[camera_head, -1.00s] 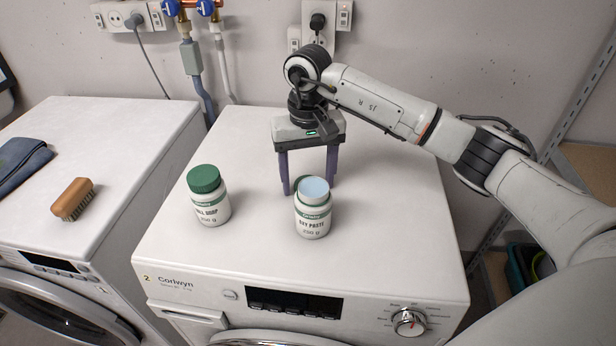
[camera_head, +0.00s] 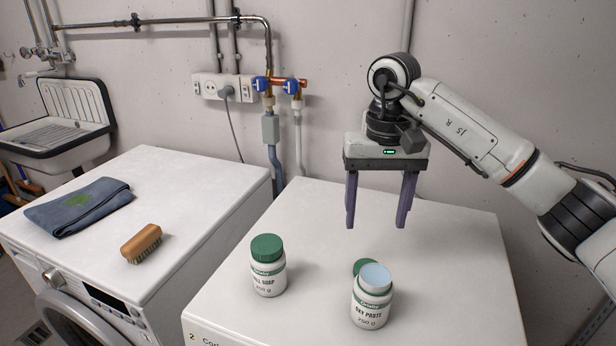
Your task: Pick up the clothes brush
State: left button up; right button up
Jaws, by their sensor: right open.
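The clothes brush (camera_head: 141,243) has a wooden back and dark bristles. My left gripper is not in view.
A white jar with a green lid (camera_head: 268,266) and an oxy paste jar with a pale blue top (camera_head: 372,297) stand on the right machine (camera_head: 440,240). A green lid-like disc (camera_head: 362,265) shows behind the paste jar. A folded blue cloth (camera_head: 78,206) lies behind the brush.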

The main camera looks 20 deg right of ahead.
aim_at(136, 249)
jog(key=k, duration=1)
